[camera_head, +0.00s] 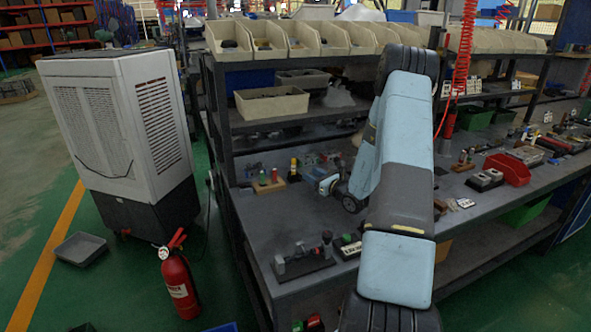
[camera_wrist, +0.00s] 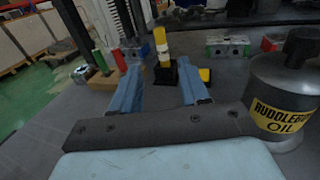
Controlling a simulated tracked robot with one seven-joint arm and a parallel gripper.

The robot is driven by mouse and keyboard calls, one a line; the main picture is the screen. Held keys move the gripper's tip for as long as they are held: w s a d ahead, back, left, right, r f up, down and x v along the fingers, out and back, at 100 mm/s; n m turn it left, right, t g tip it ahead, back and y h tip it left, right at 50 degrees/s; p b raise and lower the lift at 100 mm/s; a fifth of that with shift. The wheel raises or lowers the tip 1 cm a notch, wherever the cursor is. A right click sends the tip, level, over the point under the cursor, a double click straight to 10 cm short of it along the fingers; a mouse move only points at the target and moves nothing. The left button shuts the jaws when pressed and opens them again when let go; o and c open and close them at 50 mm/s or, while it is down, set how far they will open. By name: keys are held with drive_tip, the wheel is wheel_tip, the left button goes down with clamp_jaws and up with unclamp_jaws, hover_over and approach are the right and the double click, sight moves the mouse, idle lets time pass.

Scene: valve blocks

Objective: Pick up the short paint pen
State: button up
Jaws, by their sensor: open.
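Several upright pen-like pieces stand beyond my gripper; which one is the short paint pen I cannot tell for sure. A green one (camera_wrist: 100,60) and a red one (camera_wrist: 118,59) stand in a tan block (camera_wrist: 103,80); in the head view the tan block (camera_head: 268,187) is on the bench. A taller yellow, white and black one (camera_wrist: 161,45) stands in a black base (camera_wrist: 165,76); it also shows in the head view (camera_head: 293,167). My gripper (camera_wrist: 160,74) is open and empty, its blue fingers pointing toward the black base, apart from the pens.
A dark oil can (camera_wrist: 288,95) with a yellow label stands close on the right in the wrist view. Grey-green metal blocks (camera_wrist: 228,46) lie behind. Shelf posts and bins (camera_head: 271,103) rise at the back of the bench. Bare bench (camera_head: 265,222) lies in front of the tan block.

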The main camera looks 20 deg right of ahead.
sight(293, 164)
drive_tip(key=x, duration=1.1)
drive_tip(key=shift+w, duration=0.35)
clamp_jaws()
